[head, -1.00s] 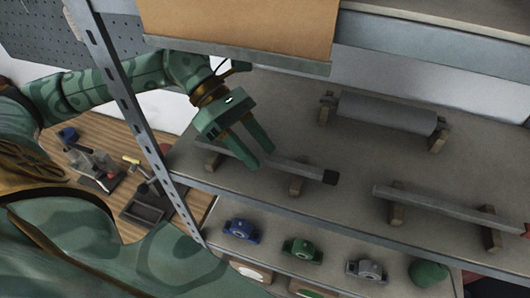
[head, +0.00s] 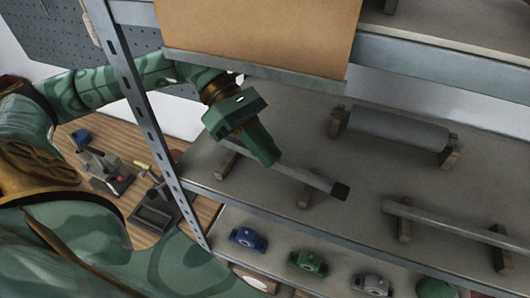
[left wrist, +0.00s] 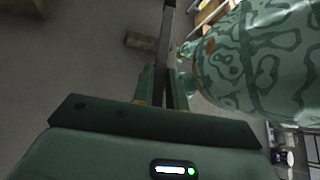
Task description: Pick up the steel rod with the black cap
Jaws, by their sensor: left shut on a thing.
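The steel rod (head: 302,175) with the black cap (head: 340,191) lies across two wooden blocks (head: 310,195) on the grey shelf, its capped end to the right. My left gripper (head: 268,160) is shut on the rod, left of its middle, with the fingers coming down from above. In the left wrist view the rod (left wrist: 166,40) runs away from between the fingers (left wrist: 166,85), beside a wooden block (left wrist: 148,42). I cannot tell whether the rod is clear of the blocks. My right gripper is not in view.
A grey roller (head: 395,130) rests on blocks behind, and another rod (head: 445,220) lies to the right. A cardboard box (head: 255,35) hangs over the shelf above. A slotted steel post (head: 135,95) stands beside my left arm. Coloured housings (head: 307,262) sit on the lower shelf.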

